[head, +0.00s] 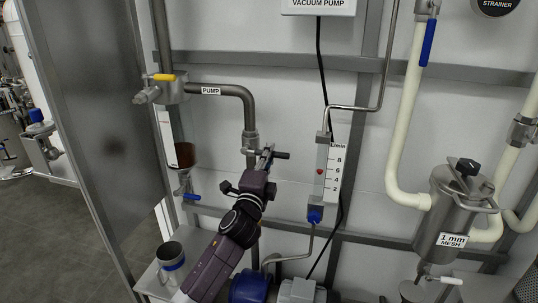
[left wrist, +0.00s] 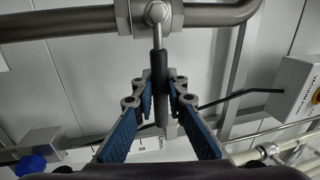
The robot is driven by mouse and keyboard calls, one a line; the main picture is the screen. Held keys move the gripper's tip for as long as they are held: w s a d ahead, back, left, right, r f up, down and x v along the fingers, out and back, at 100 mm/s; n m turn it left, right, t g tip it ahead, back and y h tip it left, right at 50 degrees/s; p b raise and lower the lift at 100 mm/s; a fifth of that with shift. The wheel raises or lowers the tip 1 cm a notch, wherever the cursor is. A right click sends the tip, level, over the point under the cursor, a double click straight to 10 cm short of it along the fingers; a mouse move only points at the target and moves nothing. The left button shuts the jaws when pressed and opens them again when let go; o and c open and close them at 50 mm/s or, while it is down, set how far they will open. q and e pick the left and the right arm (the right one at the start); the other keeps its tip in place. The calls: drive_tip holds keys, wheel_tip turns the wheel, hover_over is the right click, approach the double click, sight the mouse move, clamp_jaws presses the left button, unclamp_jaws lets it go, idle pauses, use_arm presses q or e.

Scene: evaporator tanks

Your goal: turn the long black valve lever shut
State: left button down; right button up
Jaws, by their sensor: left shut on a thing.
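The long black valve lever (head: 283,155) sticks out to the right from a metal valve (head: 250,144) on the grey pipe below the PUMP label. In the left wrist view the black lever (left wrist: 160,75) hangs on a metal stem from the valve body (left wrist: 155,14). My left gripper (head: 265,160) is at the lever, with the dark arm reaching up from below. In the left wrist view its blue-padded fingers (left wrist: 160,88) stand on both sides of the lever and are shut on it. The fingers hide part of the lever in the head view. My right gripper is not in view.
A flow meter (head: 328,170) with a blue knob (head: 315,215) stands just right of the gripper. A yellow-handled valve (head: 163,77) is up left. A funnel (head: 183,157) and a metal cup (head: 171,262) are at left. A strainer tank (head: 450,215) is at right.

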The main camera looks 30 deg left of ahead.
use_arm(q)
drive_tip(key=c, duration=2)
unclamp_jaws()
drive_tip(key=shift+r, duration=0.1)
drive_tip(key=shift+o, duration=0.3)
drive_tip(key=shift+s, duration=0.1)
drive_tip(key=v, duration=1.2)
